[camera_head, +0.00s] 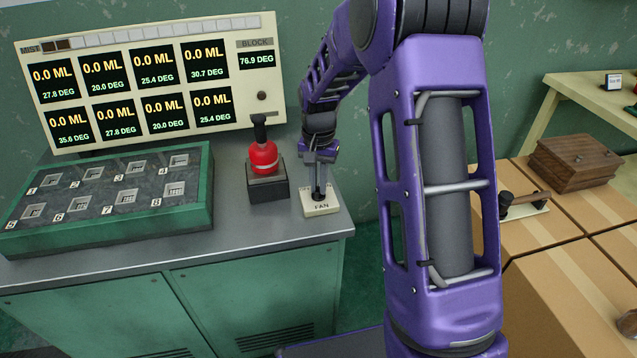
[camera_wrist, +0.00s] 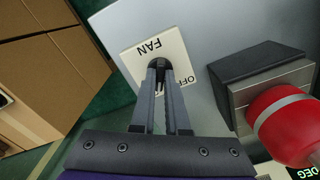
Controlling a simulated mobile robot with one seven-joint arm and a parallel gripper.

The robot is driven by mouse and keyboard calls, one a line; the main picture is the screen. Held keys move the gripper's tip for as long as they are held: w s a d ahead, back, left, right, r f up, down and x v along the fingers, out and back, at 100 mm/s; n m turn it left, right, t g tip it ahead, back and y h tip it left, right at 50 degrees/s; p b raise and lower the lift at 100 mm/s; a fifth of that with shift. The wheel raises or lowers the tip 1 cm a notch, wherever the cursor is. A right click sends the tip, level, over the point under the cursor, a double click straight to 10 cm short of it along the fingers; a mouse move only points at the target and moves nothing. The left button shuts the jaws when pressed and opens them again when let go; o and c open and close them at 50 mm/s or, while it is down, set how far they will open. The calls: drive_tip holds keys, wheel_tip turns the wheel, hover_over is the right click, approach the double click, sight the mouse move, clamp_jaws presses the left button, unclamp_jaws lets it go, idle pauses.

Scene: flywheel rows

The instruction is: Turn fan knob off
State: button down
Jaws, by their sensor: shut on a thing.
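The fan switch is a cream plate (camera_head: 321,206) marked FAN, at the right front of the grey bench top. It also shows in the wrist view (camera_wrist: 144,52), where OFF is printed on one side. A small dark knob (camera_wrist: 157,63) stands at the plate's middle. My gripper (camera_head: 319,196) reaches down over the plate from above. In the wrist view my gripper's fingers (camera_wrist: 159,72) are closed together on the knob. The fingers cover much of the knob, so its exact setting cannot be told.
A green-framed panel (camera_head: 110,200) with numbered sockets lies further left. A display board (camera_head: 150,80) stands behind. Cardboard boxes (camera_head: 560,270) and a wooden box (camera_head: 580,160) are at right.

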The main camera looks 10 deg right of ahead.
sight(318, 187)
drive_tip(key=n+p, duration=0.2)
drive_tip(key=n, duration=0.4)
drive_tip(key=shift+r, duration=0.1)
drive_tip(key=n+p, duration=0.1)
drive_tip(key=n, duration=0.4)
drive_tip(key=shift+n+p, duration=0.3)
drive_tip(key=shift+p, duration=0.05)
idle(0.4)
drive_tip(key=c, duration=0.9)
unclamp_jaws()
wheel_tip(318, 187, up, 17)
drive_tip(key=shift+r+p, duration=0.1)
drive_tip(key=shift+p, duration=0.95)
